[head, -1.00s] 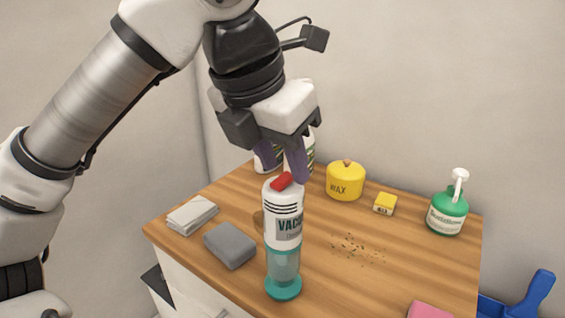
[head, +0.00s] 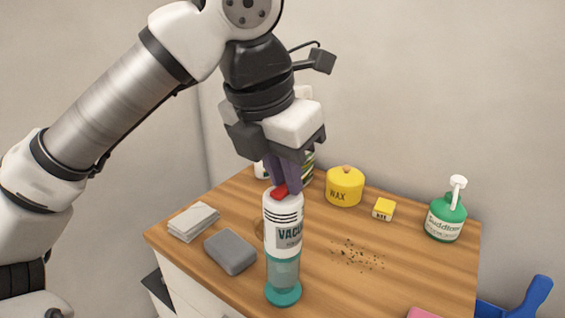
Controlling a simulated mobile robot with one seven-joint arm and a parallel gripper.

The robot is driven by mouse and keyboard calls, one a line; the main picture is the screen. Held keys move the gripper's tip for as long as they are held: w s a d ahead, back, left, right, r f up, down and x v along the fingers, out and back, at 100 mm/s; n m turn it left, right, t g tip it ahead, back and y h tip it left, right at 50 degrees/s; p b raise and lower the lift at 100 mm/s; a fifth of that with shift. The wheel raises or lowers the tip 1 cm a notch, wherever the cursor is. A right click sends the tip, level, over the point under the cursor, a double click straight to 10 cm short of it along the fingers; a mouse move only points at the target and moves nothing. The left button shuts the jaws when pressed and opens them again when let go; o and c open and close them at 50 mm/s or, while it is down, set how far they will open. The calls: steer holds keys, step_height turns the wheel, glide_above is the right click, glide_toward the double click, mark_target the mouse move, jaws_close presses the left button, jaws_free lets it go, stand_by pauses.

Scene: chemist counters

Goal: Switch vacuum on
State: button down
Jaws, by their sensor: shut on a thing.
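The vacuum (head: 284,238) stands upright near the counter's front edge, a white cylinder with a clear teal lower part and a teal base. A red switch (head: 279,193) shows on its top. My gripper (head: 287,188) points down onto the vacuum's top from above. Its purple fingers are close together and shut on the red switch. The fingers hide part of the switch, so its exact setting cannot be told.
The wooden counter (head: 325,285) holds folded cloths (head: 193,222) and a grey sponge (head: 230,251) left of the vacuum. A yellow wax tin (head: 345,187), a small yellow box (head: 384,209), a green pump bottle (head: 446,218) and dark crumbs (head: 358,256) lie to the right.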

mark_target(281, 190)
steer(key=shift+w+d+r+g+y+p, duration=0.15)
steer(key=shift+r+g+y+p, duration=0.1)
steer(key=shift+g+y+p, duration=0.4)
steer(key=shift+w+f+g+p, duration=0.1)
steer(key=shift+f+g+p, duration=0.2)
steer(key=shift+g+p, duration=0.1)
steer(key=c, duration=1.4)
jaws_free()
steer(key=shift+o, duration=0.2)
step_height(281, 190, up, 14)
steer(key=s+p, duration=0.1)
steer(key=p, duration=0.3)
steer(key=shift+a, duration=0.4)
